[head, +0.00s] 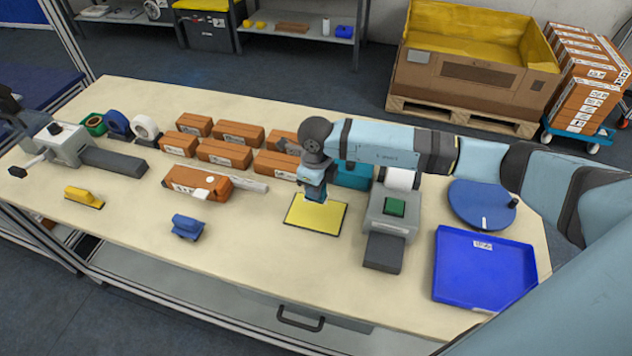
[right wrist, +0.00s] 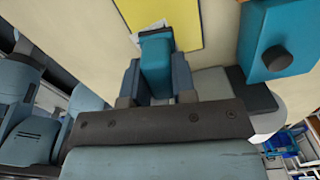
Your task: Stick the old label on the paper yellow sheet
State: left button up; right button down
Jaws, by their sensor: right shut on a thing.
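The yellow sheet (head: 332,222) lies flat on the table near the middle, and part of it shows at the top of the right wrist view (right wrist: 190,22). My right gripper (head: 315,193) points down over the sheet's upper left part. In the right wrist view the gripper (right wrist: 157,78) is shut on a teal block-like tool (right wrist: 156,62) with a dark tip. The tip is at or just above the sheet; I cannot tell if they touch. A small pale patch shows beside the tip, too unclear to identify as the old label. My left gripper is not in view.
Several orange-brown boxes (head: 224,153) stand behind and left of the sheet. A teal container (head: 353,176) and a grey device with a green top (head: 393,207) stand to its right. A blue tray (head: 484,270) lies farther right.

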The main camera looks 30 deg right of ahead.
jog(key=shift+w+f+m, duration=0.1)
jog(key=shift+f+m, duration=0.25)
jog(key=shift+m, duration=0.25)
jog(key=shift+f, duration=0.2)
send_over(316, 213)
jog(key=shift+d+f, duration=0.1)
jog(key=shift+f, duration=2.55)
jog(key=shift+f+b, duration=0.65)
jog(key=shift+r+p, duration=2.05)
jog(key=shift+r, duration=1.5)
